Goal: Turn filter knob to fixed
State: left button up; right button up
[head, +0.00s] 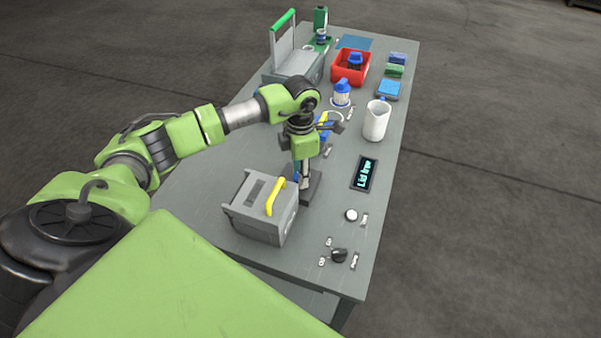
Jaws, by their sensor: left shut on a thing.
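A black knob (339,255) sits near the front right corner of the table, with several small pale labels around it. The labels are too small to read, so I cannot tell its setting. A round white knob (351,214) with one small label sits just behind it. I cannot tell which one is the filter knob. My left gripper (304,177) points down behind the grey box, apart from both knobs. It is shut on a slim upright post on a dark base (313,188); the fingertips are small and partly hidden. My right gripper is out of view.
A grey box (259,211) with a yellow handle stands at the front left. A display (364,173) lies right of my gripper. A white jug (376,121), a red bin (350,68) and a grey case with a green handle (296,66) stand farther back.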

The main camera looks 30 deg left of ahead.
pick_arm(q)
jog(key=n, duration=0.4)
jog(key=shift+w, duration=0.1)
jog(key=n, duration=0.4)
jog(key=shift+n, duration=0.3)
jog(key=n, duration=0.4)
jog(key=shift+n, duration=0.3)
jog(key=shift+a+n, duration=0.1)
jog(key=shift+n, duration=1.8)
jog(key=o, duration=1.1)
